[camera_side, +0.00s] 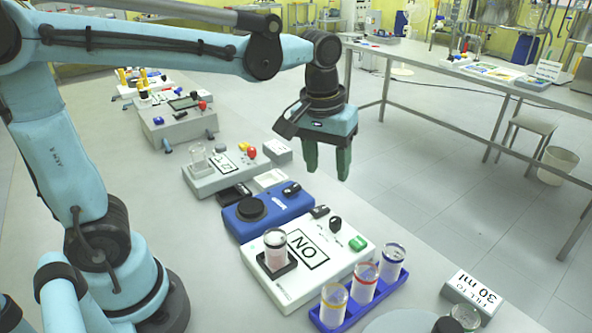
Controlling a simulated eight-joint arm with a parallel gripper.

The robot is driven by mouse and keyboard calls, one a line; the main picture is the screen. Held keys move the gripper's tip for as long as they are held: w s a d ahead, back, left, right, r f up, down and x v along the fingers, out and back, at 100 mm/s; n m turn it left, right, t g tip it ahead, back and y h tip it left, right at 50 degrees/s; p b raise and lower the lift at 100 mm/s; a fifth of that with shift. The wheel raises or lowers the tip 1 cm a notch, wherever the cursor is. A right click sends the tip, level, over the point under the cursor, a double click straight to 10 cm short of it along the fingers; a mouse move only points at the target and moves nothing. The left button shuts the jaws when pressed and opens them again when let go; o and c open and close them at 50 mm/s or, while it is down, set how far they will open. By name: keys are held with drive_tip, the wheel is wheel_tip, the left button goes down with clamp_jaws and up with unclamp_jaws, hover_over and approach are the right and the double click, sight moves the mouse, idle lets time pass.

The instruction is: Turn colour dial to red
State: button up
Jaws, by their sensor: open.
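My gripper (327,166) hangs with its green fingers pointing down, apart and empty, above the far right side of the bench's devices. No dial with readable colour marks shows, so I cannot tell which knob is the colour dial. A black knob (335,224) stands on the white box (284,292) labelled ON, beside a green button (357,243). Another black knob (291,188) sits on the blue device (233,222), which also has a round black disc (250,207). My gripper appears above and apart from these devices. Which way the knobs point is unclear.
A clear vial (275,250) stands on the white box. A blue rack (380,296) holds vials with yellow, red and blue bands. A grey device (210,181) with red and yellow knobs and a glass vessel is behind. A "FILL TO 30 ml" block (473,291) is front right.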

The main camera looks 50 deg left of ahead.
sight(336, 219)
drive_tip(key=shift+n+g, duration=0.8)
drive_tip(key=shift+g, duration=0.1)
drive_tip(key=f, duration=0.4)
drive_tip(key=w+d+f, duration=0.1)
drive_tip(key=f, duration=0.3)
drive_tip(key=w+f, duration=0.1)
drive_tip(key=f, duration=0.3)
drive_tip(key=shift+w+d+f, duration=0.1)
drive_tip(key=shift+d+f, duration=0.1)
drive_tip(key=shift+d, duration=0.05)
drive_tip(key=shift+c, duration=0.5)
clamp_jaws()
